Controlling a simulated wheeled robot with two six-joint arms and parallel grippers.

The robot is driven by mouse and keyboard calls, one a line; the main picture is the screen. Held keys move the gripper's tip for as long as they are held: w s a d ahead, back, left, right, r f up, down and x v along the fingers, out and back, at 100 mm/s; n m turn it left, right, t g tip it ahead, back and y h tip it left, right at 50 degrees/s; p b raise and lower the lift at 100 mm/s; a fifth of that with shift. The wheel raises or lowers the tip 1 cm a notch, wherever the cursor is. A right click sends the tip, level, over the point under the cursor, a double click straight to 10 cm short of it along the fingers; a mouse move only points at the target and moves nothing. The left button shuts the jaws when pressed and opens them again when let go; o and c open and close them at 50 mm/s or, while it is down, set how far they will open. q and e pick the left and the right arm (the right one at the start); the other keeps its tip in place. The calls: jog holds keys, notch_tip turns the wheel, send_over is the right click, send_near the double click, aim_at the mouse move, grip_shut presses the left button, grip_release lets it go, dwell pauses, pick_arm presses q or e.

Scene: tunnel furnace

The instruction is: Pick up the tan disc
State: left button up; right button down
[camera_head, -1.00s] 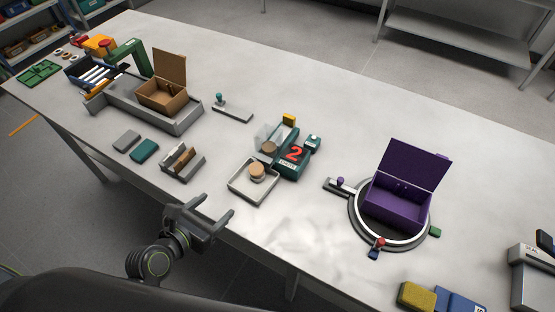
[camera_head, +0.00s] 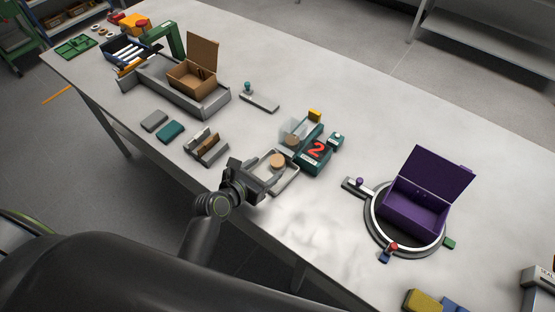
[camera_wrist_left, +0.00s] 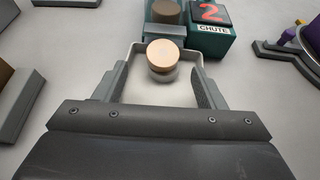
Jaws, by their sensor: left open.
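The tan disc (camera_head: 277,161) sits on the small shallow tray (camera_head: 293,184) in front of the teal chute unit marked 2. My left gripper (camera_head: 266,176) is open and reaches over the tray's near side. In the left wrist view its fingers (camera_wrist_left: 160,76) lie to either side and on the near side of the disc, with nothing held between them. My right gripper is not in view.
The teal chute unit (camera_head: 317,151) holds a brown disc (camera_head: 291,140) behind a clear guard. A purple box (camera_head: 413,213) on a round ring stands to the right.

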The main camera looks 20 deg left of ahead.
aim_at(277, 161)
pick_arm(q)
jog(key=x, duration=0.3)
jog(key=shift+w+d+r+p, duration=0.2)
jog(key=shift+w+d+p, duration=0.15)
jog(key=shift+w+p, duration=0.1)
jog(key=shift+w+d+f, duration=0.15)
jog(key=shift+w+f, duration=0.15)
jog(key=shift+w, duration=0.25)
jog(key=c, duration=1.1)
